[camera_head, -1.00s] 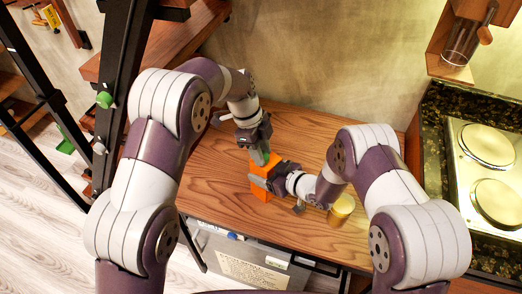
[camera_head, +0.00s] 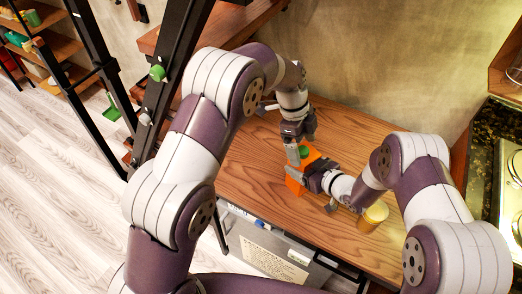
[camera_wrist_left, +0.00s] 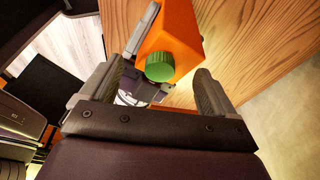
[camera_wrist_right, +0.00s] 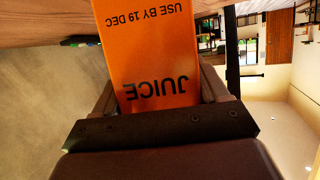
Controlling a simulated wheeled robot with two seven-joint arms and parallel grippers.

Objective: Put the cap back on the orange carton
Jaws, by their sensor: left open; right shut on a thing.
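The orange carton (camera_head: 293,187) stands on the wooden table; its side reads "JUICE" in the right wrist view (camera_wrist_right: 150,55). The green cap (camera_head: 304,152) is at the carton's top. In the left wrist view the cap (camera_wrist_left: 160,67) sits against the carton (camera_wrist_left: 178,30); whether it is fully seated I cannot tell. My left gripper (camera_wrist_left: 158,88) is open, its fingers apart on both sides of the cap and not touching it. My right gripper (camera_wrist_right: 162,92) is shut on the carton, a finger on each side. In the head view the arms partly hide the carton.
A yellow-topped jar (camera_head: 374,216) stands on the table (camera_head: 255,160) near my right forearm. Black stair posts (camera_head: 185,65) rise left of the table. A stove (camera_head: 510,185) is at the far right. The table's back part is clear.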

